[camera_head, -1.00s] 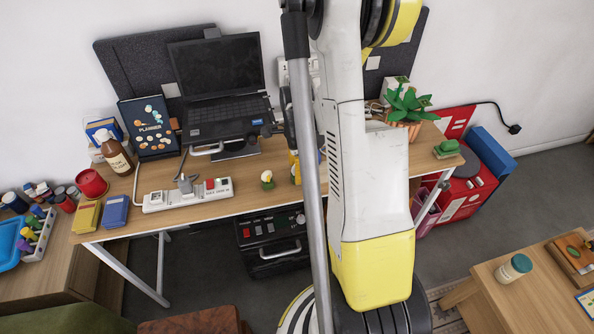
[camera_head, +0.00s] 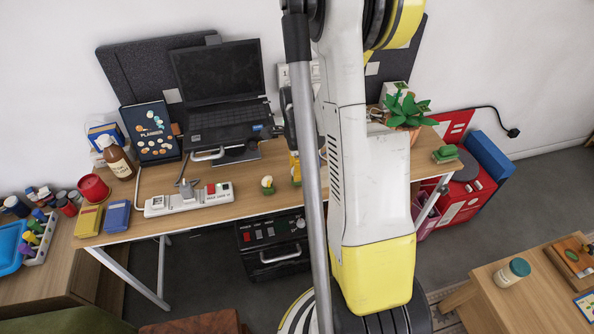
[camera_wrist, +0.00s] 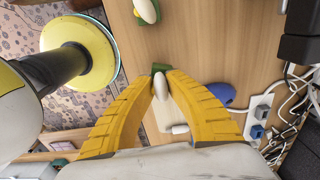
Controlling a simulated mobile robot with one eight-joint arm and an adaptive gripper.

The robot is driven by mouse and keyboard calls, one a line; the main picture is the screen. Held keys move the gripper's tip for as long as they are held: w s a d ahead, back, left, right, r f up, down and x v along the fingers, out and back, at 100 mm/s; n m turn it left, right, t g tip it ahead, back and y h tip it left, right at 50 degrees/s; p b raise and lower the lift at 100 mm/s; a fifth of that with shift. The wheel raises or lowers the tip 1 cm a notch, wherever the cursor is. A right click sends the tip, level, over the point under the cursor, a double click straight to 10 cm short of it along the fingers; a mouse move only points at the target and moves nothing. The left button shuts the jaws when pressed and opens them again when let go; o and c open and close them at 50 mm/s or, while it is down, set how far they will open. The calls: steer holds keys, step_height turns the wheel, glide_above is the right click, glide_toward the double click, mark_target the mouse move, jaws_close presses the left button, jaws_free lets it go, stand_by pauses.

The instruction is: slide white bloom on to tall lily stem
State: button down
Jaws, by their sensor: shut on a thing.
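My gripper (camera_wrist: 161,84) has its yellow fingers shut on a small white bloom (camera_wrist: 161,88) over the wooden desk. A green piece (camera_wrist: 160,69) shows just beyond the fingertips; I cannot tell whether it is joined to the bloom. A second white piece on a green base (camera_wrist: 147,10) stands apart at the top of the wrist view. In the head view a small green-and-white piece (camera_head: 267,185) stands near the desk's front edge, left of my gripper (camera_head: 296,181). My arm hides part of the desk. I cannot make out the tall lily stem for certain.
A white power strip (camera_head: 189,200) lies left on the desk (camera_head: 235,205), with a laptop (camera_head: 217,85) behind. A potted plant (camera_head: 407,110) stands right of my arm. Cables (camera_wrist: 292,95) and a blue object (camera_wrist: 222,94) are near the gripper in the wrist view.

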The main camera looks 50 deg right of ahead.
steer(key=shift+r+p, duration=1.1)
steer(key=shift+r, duration=0.65)
steer(key=shift+d, duration=0.1)
steer(key=shift+d+r, duration=0.15)
steer(key=shift+d, duration=0.1)
steer(key=s+d+r+n+p, duration=0.1)
steer(key=d+r+p, duration=0.3)
steer(key=d, duration=0.9)
steer(key=s+d+r+n+p, duration=0.1)
steer(key=s+d+r+p, duration=0.2)
steer(key=d+r, duration=0.5)
steer(key=s+d+r+n+p, duration=0.1)
steer(key=s+d+r+p, duration=0.2)
steer(key=d, duration=1.6)
steer(key=shift+d+r+n+p, duration=0.2)
steer(key=shift+r+n+p, duration=0.2)
steer(key=shift+r+p, duration=0.95)
steer(key=shift+f+b, duration=0.1)
steer(key=shift+b, duration=0.2)
steer(key=shift+f+b, duration=0.6)
steer(key=shift+f, duration=0.45)
